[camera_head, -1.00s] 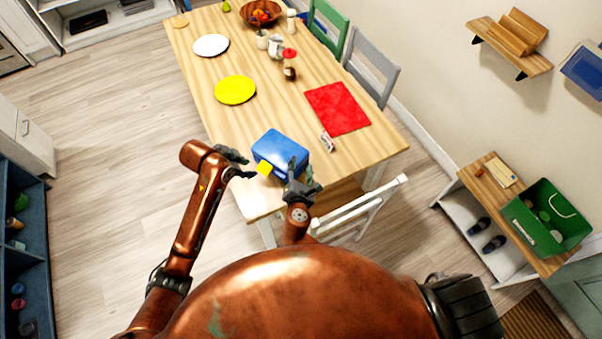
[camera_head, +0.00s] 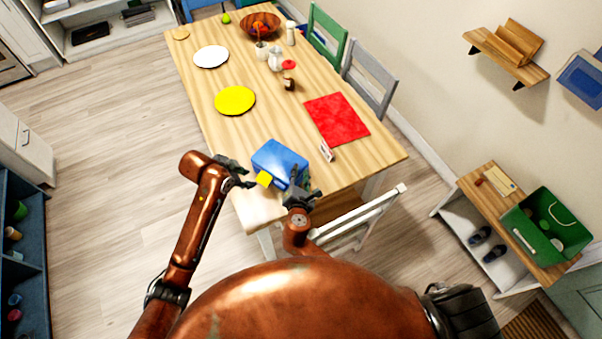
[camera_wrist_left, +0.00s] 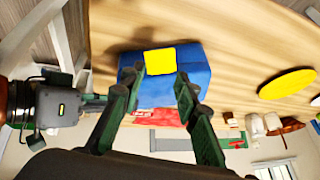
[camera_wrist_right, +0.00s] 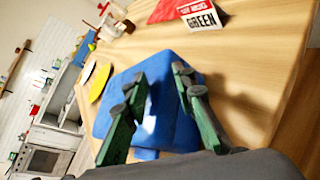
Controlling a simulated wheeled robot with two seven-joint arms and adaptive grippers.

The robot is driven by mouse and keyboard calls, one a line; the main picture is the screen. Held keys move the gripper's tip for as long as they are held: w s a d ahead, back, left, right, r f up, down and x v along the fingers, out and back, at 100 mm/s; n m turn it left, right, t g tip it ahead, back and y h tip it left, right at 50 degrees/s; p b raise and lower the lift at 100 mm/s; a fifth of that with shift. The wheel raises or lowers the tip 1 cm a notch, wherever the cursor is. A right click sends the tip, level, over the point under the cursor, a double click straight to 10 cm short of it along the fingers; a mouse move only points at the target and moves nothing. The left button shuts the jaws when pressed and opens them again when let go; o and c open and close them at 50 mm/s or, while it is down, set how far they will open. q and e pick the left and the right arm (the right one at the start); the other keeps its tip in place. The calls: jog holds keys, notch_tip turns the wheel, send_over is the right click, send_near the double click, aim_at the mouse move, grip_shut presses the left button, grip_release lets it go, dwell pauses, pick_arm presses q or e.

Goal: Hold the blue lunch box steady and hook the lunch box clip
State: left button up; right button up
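The blue lunch box (camera_head: 280,160) stands on the wooden table near its front end. A yellow clip (camera_head: 264,179) is on its near side and faces my left gripper; it also shows in the left wrist view (camera_wrist_left: 159,61). My left gripper (camera_head: 246,177) is open and empty, left of the box, its fingers pointing at the clip side. My right gripper (camera_head: 299,186) is open at the box's right near side. In the right wrist view its spread fingers lie over the blue box (camera_wrist_right: 165,118). I cannot tell whether either gripper touches it.
A small sign (camera_head: 327,152) stands right of the box, near a red mat (camera_head: 337,119). A yellow plate (camera_head: 235,100) and a white plate (camera_head: 211,57) lie farther back. A white chair (camera_head: 360,222) stands right of my right gripper.

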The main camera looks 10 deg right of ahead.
pick_arm(q)
jog(key=shift+c, duration=0.4)
jog(key=shift+c, duration=0.7)
jog(key=shift+a+r+m, duration=0.15)
jog(key=shift+r+m, duration=0.1)
jog(key=shift+m, duration=0.25)
jog(key=shift+c, duration=0.8)
jog(key=m, duration=0.2)
jog(key=r+m, duration=0.1)
jog(key=a+r+m, duration=0.1)
jog(key=m, duration=0.1)
jog(key=shift+s+m, duration=0.3)
grip_shut()
jog(key=m, duration=0.2)
jog(key=s+r+m, duration=0.1)
jog(key=m, duration=0.3)
jog(key=shift+s+a+r+m, duration=0.2)
jog(key=shift+a+r+m, duration=0.15)
jog(key=shift+r+m, duration=0.05)
